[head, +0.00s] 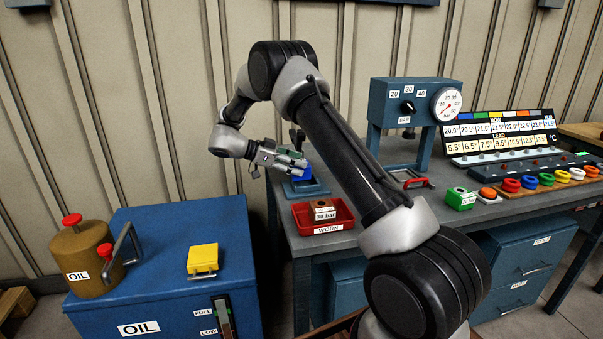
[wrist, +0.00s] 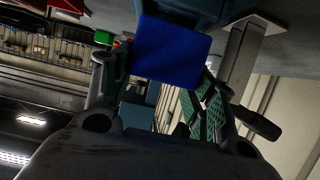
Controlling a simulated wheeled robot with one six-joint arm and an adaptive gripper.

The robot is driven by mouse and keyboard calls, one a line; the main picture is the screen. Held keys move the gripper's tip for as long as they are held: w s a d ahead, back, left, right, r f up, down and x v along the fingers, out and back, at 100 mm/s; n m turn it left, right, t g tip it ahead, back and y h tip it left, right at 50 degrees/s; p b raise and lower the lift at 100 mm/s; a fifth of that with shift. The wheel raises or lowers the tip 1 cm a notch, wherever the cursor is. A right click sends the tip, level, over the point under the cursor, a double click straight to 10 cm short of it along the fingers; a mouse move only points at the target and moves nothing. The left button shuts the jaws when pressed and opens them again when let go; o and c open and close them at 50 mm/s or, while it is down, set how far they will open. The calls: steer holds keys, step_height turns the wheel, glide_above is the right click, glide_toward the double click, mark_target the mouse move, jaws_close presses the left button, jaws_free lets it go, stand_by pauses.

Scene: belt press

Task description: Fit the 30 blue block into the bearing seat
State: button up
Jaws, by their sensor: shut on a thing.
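The blue block (head: 301,173) is at the tips of my gripper (head: 284,161) in the head view, just above a blue-grey fixture (head: 306,188) at the left end of the bench. That fixture looks like the bearing seat. In the wrist view the blue block (wrist: 172,52) sits between the fingers of my gripper (wrist: 160,80), which is shut on it. I cannot tell whether the block touches the seat. The seat's opening is hidden behind the block and fingers.
A blue press (head: 412,100) with a gauge stands to the right. A green block (head: 461,198) and several coloured rings (head: 548,180) lie farther right. A blue oil cabinet (head: 170,260) is at left.

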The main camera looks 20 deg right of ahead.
steer(key=shift+s+d, duration=0.1)
steer(key=shift+d, duration=0.45)
steer(key=shift+s+d, duration=0.15)
steer(key=shift+d, duration=0.4)
step_height(320, 180, down, 3)
steer(key=shift+a+r, duration=0.1)
steer(key=shift+r, duration=0.05)
jaws_close()
steer(key=shift+s+f, duration=0.1)
steer(key=shift+f, duration=0.4)
steer(key=o, duration=1.7)
jaws_free()
steer(key=shift+f, duration=0.1)
steer(key=shift+c, duration=0.2)
steer(key=shift+w+a+r, duration=0.2)
steer(key=shift+a+r, duration=0.05)
steer(key=shift+r, duration=0.05)
steer(key=v, duration=1.1)
steer(key=shift+r, duration=0.15)
